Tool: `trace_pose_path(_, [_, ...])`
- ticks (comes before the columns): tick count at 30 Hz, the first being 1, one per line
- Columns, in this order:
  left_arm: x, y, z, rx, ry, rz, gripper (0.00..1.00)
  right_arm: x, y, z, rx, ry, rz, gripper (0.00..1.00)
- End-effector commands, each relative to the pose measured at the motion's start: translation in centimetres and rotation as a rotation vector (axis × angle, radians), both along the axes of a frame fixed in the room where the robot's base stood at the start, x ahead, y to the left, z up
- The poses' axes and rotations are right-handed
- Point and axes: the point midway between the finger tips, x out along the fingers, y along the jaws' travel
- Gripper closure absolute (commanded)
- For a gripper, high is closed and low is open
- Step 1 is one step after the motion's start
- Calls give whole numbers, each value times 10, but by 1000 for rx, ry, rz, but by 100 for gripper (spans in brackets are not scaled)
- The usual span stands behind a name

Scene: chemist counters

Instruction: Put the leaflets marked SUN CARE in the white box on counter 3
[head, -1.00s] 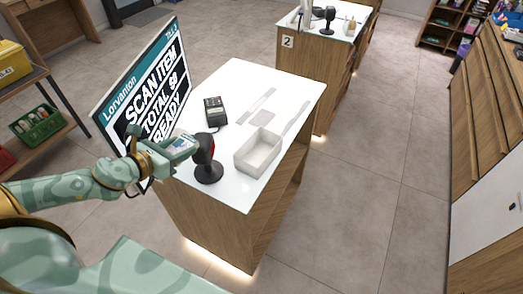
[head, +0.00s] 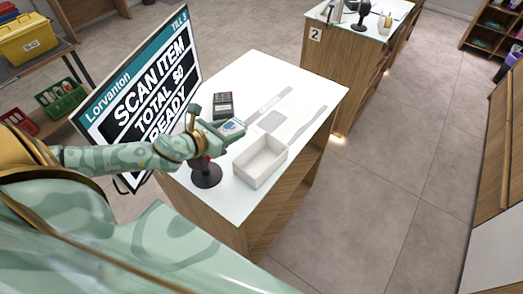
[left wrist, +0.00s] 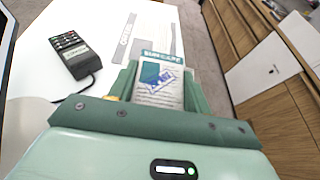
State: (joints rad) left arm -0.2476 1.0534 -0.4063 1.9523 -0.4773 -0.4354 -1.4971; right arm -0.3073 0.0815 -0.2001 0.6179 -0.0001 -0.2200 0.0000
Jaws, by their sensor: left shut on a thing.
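My left gripper (head: 226,131) is shut on leaflets with a teal SUN CARE heading (left wrist: 160,62); I cannot tell how many. In the left wrist view the leaflets stick out between the fingers (left wrist: 158,90). In the head view the leaflets (head: 233,127) are above counter 3, behind and left of the white box (head: 262,176). The white box is open-topped, upright and looks empty on the counter top (head: 305,92). The leaflets are apart from the box. My right gripper is not in view.
A black scanner on a round stand (head: 206,176) stands left of the box, close under my left forearm. A card terminal (head: 223,104) is behind the gripper. A large TILL 3 screen (head: 140,95) rises at left. The counter's back is free of tall things.

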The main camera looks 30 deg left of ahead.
Motion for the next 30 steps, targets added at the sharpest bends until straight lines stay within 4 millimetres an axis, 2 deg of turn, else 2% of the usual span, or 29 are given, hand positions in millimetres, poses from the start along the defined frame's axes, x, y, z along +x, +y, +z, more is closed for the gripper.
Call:
trace_pose_path(5, [27, -34, -15, -6, -3, 0, 75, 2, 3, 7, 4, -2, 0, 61])
trace_pose_path(6, [30, -38, -28, -6, 0, 2, 75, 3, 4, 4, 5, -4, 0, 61])
trace_pose_path(12, [45, -58, -59, -3, 1, 0, 75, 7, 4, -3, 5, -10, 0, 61])
trace_pose_path(19, [54, -70, -78, -3, 1, -1, 75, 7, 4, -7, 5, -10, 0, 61])
trace_pose_path(24, [54, -69, -105, -2, 2, 2, 75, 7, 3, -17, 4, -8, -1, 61])
trace_pose_path(30, [54, -68, -106, 0, 1, -1, 75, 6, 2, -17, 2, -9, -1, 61])
